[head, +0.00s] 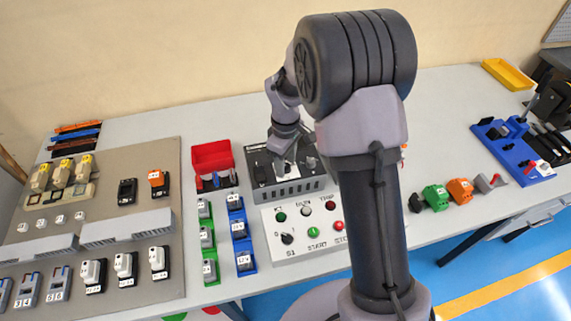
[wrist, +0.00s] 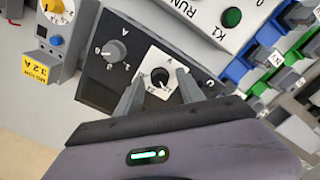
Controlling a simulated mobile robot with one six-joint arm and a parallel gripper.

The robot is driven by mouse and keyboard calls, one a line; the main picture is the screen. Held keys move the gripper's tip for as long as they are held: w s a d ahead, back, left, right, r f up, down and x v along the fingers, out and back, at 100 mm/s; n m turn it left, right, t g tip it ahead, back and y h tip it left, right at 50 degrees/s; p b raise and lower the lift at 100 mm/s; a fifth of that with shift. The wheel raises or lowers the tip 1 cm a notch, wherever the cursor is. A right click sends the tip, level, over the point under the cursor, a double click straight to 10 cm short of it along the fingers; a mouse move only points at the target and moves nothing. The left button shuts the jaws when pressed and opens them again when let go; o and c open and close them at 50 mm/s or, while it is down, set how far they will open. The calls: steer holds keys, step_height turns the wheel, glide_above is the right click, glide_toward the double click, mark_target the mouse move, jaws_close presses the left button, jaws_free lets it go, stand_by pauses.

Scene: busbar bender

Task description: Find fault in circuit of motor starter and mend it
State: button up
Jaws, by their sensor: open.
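A dark meter box (head: 292,178) stands at mid-table behind the control panel. In the wrist view its top (wrist: 98,75) carries a grey knob (wrist: 115,51) marked A and a black knob (wrist: 159,77) on a white plate marked V. My gripper (wrist: 159,90) is open, with one finger on each side of the black knob; I cannot tell if they touch it. The white control panel (head: 268,240) has K1, RUN and TRIP lamps, an S1 knob, a green START and a red STOP. The grey component board (head: 130,215) at left holds relays, fuses, terminals and ducts.
A red bin (head: 212,157) stands behind the green blocks (head: 206,238) and blue blocks (head: 239,230). Green (head: 436,196) and orange (head: 460,190) parts lie at right, near a blue tool rack (head: 520,148) and yellow tray (head: 508,74). My arm hides part of the table's middle.

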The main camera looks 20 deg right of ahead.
jaws_close()
steer(key=shift+m, duration=0.4)
steer(key=m, duration=0.4)
steer(key=shift+m+p, duration=0.35)
steer(key=shift+m, duration=0.05)
steer(key=m, duration=0.6)
steer(key=shift+d, duration=0.1)
stand_by(0.4)
jaws_free()
